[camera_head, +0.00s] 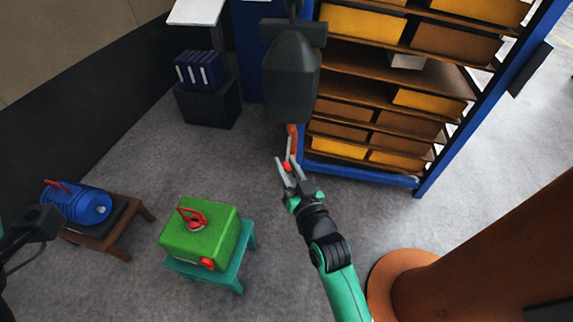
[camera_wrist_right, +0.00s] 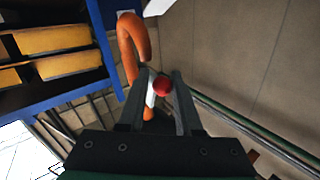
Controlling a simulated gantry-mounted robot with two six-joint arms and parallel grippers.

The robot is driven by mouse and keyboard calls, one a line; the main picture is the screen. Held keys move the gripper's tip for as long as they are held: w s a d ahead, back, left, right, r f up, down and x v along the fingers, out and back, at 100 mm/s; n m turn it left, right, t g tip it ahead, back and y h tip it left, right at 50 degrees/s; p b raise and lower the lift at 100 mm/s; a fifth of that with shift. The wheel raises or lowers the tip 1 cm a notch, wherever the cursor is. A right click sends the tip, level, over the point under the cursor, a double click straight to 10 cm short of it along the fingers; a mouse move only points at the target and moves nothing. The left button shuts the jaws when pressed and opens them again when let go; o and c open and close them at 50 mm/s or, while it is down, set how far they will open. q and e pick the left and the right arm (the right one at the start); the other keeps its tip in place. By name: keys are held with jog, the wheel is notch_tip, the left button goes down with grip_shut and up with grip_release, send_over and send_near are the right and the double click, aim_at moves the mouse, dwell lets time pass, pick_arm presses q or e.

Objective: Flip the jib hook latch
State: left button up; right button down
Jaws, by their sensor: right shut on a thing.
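The orange jib hook (camera_head: 292,132) hangs below a dark grey block (camera_head: 291,85) in the head view; its curve also shows in the right wrist view (camera_wrist_right: 129,42). The pale latch (camera_wrist_right: 150,97) lies beside the hook and has a red knob (camera_wrist_right: 161,86). My right gripper (camera_head: 288,166) is just below the hook, its fingers closed on the red knob, which also shows between the fingertips in the head view. Part of my left arm, with a dark end (camera_head: 38,222), shows at the left edge; its jaws cannot be made out.
A blue shelf rack (camera_head: 360,178) with yellow and brown boxes stands close behind and right of the hook. A green casting (camera_head: 222,232) with a red handle sits on a teal stool (camera_head: 238,275). A blue machine (camera_head: 80,205) stands on a brown stool (camera_head: 112,240). An orange-brown column is right.

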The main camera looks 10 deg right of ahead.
aim_at(284, 164)
jog(key=r+g+p, duration=0.1)
jog(key=p, duration=0.2)
jog(key=s+r+m+g+p, duration=0.1)
jog(key=p, duration=0.2)
jog(key=g+p, duration=0.1)
jog(key=p, duration=0.3)
jog(key=shift+s+a+r+m+h, duration=0.25)
jog(key=shift+r+m+h, duration=0.05)
jog(key=shift+r+m, duration=0.1)
jog(key=shift+s+a+r+m+g+p, duration=0.15)
jog(key=shift+m+g+p, duration=0.2)
jog(key=shift+g, duration=0.35)
jog(key=shift+s+r+m+g, duration=0.25)
jog(key=shift+r+g, duration=0.15)
jog(key=shift+g, duration=0.3)
jog(key=c, duration=0.7)
grip_release()
